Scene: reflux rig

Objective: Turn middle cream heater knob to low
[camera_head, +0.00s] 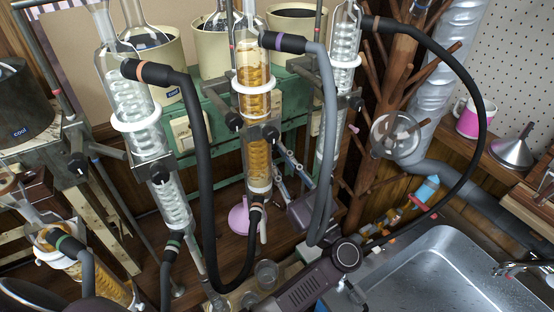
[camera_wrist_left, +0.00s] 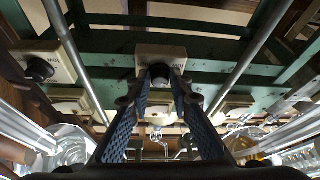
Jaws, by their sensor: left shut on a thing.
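In the left wrist view, a cream box (camera_wrist_left: 142,53) with a printed label hangs at the centre under a green frame. A dark round knob (camera_wrist_left: 160,70) sticks out of it. My left gripper (camera_wrist_left: 163,78) has its two fingers closed around this knob, one on each side. Another cream box (camera_wrist_left: 36,50) with a dark knob is to its left. In the head view, cream heater pots stand at the back, including a middle one (camera_head: 207,50). My right gripper is not in view.
Glass condensers (camera_head: 133,95) with black hoses (camera_head: 203,180) stand in front of the green frame (camera_head: 213,92) in the head view. A metal sink (camera_head: 440,275) is at the lower right. In the wrist view, metal rods (camera_wrist_left: 248,58) flank the gripper, with glassware low on both sides.

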